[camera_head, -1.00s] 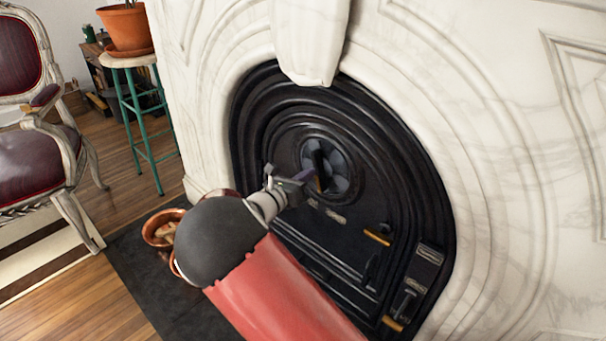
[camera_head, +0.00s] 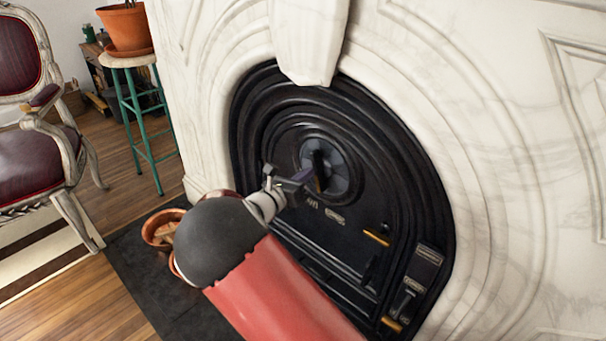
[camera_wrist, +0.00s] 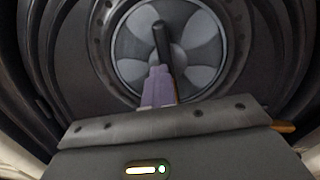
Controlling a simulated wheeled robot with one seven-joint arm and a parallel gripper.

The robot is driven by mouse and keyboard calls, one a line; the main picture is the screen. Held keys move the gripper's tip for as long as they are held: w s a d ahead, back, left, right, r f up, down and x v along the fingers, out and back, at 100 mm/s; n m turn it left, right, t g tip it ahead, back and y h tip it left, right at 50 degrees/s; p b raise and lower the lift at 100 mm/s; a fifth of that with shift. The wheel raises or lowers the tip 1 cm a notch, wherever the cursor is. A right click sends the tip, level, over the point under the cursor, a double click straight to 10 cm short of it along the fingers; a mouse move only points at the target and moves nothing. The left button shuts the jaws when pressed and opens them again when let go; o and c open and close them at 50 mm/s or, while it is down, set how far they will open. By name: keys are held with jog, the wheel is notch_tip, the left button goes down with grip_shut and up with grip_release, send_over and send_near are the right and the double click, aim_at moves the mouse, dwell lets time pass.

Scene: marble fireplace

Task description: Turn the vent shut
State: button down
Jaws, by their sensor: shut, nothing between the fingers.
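The vent (camera_head: 340,178) is a round grey disc with petal-shaped sections, set in the arched black fireplace door. In the wrist view, the vent (camera_wrist: 196,42) has lighter petals and darker grey sections between them. Its black bar handle (camera_wrist: 161,38) points upward from near the centre. My gripper (camera_head: 311,179) is in front of the lower left of the vent. Its purple fingers show in the wrist view (camera_wrist: 160,74), shut and empty, at the lower end of the handle. I cannot tell whether they touch it.
The black door (camera_head: 300,237) has brass-coloured latches at lower right. White marble (camera_head: 500,190) surrounds it. A copper pot (camera_head: 158,230) sits on the dark hearth at left. A stool with a potted plant (camera_head: 127,62) and a chair (camera_head: 35,160) stand further left.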

jog(key=shift+w+d, duration=0.3)
jog(key=shift+d, duration=0.1)
jog(key=c, duration=1.8)
grip_release()
jog(key=shift+w+d+f, duration=0.1)
jog(key=shift+w+d, duration=0.1)
jog(key=shift+d, duration=0.05)
jog(key=o, duration=0.4)
jog(key=shift+f, duration=0.1)
jog(key=shift+w+a+f+p+v, duration=0.2)
jog(key=shift+p+v, duration=0.3)
jog(key=shift+v, duration=1.05)
jog(key=shift+w+a+f+p+v, duration=0.2)
jog(key=shift+p+v, duration=0.35)
jog(key=shift+v, duration=1)
jog(key=shift+w+a+f+p+v, duration=0.1)
jog(key=shift+a+p+v, duration=0.3)
jog(key=shift+v, duration=1.15)
jog(key=shift+d, duration=0.15)
